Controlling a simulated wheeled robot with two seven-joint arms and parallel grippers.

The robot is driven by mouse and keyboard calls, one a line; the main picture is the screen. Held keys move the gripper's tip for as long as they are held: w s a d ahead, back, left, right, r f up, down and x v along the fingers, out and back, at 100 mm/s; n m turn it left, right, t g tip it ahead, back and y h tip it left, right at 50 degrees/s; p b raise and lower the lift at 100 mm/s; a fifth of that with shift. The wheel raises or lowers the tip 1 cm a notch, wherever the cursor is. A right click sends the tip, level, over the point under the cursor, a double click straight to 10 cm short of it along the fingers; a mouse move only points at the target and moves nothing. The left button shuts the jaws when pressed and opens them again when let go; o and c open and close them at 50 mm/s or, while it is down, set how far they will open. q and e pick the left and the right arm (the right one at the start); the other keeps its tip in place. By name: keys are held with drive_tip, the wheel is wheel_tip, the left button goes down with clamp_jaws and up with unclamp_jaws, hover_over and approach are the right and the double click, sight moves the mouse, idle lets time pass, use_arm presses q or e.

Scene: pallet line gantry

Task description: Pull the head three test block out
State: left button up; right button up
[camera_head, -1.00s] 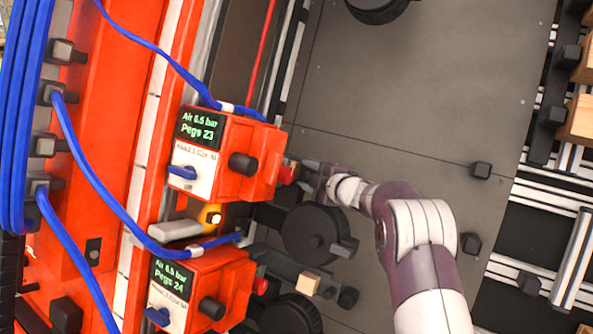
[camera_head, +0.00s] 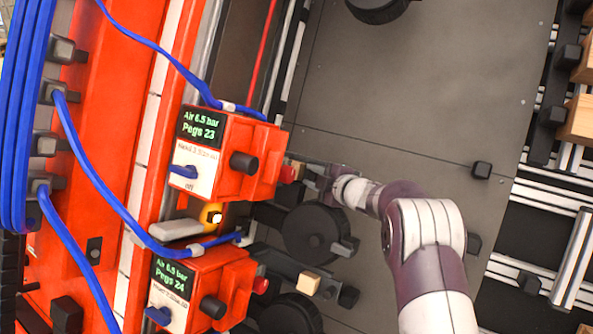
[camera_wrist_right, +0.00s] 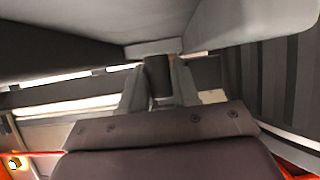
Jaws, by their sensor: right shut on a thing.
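The upper orange head box (camera_head: 227,155) reads "Pegs 23"; its small label seems to say head 3, but is blurred. At its right, behind a red button (camera_head: 287,174), a small tan patch of the test block (camera_head: 299,169) shows; most of it is hidden. My right gripper (camera_head: 325,183) is just right of it. In the right wrist view, its fingers (camera_wrist_right: 158,88) are shut on a dark round knob (camera_wrist_right: 158,72), which looks like the block's grip. My left gripper is not in view.
A lower head box (camera_head: 205,290) reads "Pegs 24", with a wooden block (camera_head: 309,283) and dark knob (camera_head: 348,296) beside it. A black wheel (camera_head: 312,233) lies just below my gripper. Blue hoses (camera_head: 100,185) cross the left. The grey plate (camera_head: 420,90) is mostly clear.

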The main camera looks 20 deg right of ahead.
drive_tip(key=shift+s+d, duration=0.8)
drive_tip(key=shift+s, duration=0.05)
drive_tip(key=shift+s+d, duration=0.7)
drive_tip(key=shift+s, duration=0.1)
drive_tip(key=shift+s+d, duration=0.65)
drive_tip(key=shift+s, duration=0.15)
drive_tip(key=shift+d, duration=0.1)
drive_tip(key=s+d, duration=0.1)
drive_tip(key=s, duration=0.1)
drive_tip(key=s+d, duration=0.2)
drive_tip(key=shift+s+d+f, duration=0.1)
drive_tip(key=shift+d+f, duration=0.05)
drive_tip(key=shift+d, duration=0.15)
